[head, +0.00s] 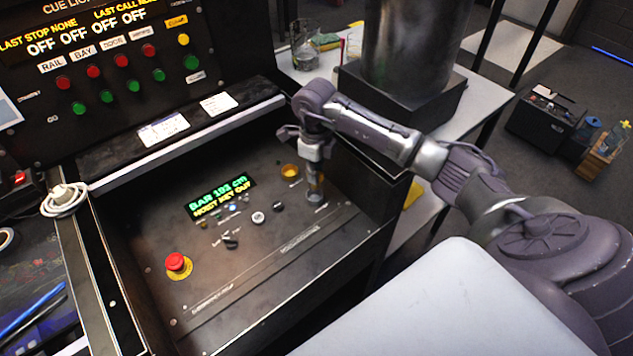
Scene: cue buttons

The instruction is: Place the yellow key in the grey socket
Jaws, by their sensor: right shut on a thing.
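My right gripper (315,188) points down at the right side of the sloped black control panel (290,245). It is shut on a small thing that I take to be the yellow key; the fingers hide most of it. The fingertips are low, close to a greyish round fitting on the panel, which may be the grey socket. I cannot tell whether the key is in it or just above it. A yellow round fitting (290,171) sits just up and left of the gripper. My left gripper is not in view.
The panel carries a lit display (220,197) reading "HOIST KEY OUT", small knobs and a red mushroom button (176,263). An upright board (110,70) with red and green buttons stands behind. A large metal cylinder (410,45) stands right of the panel.

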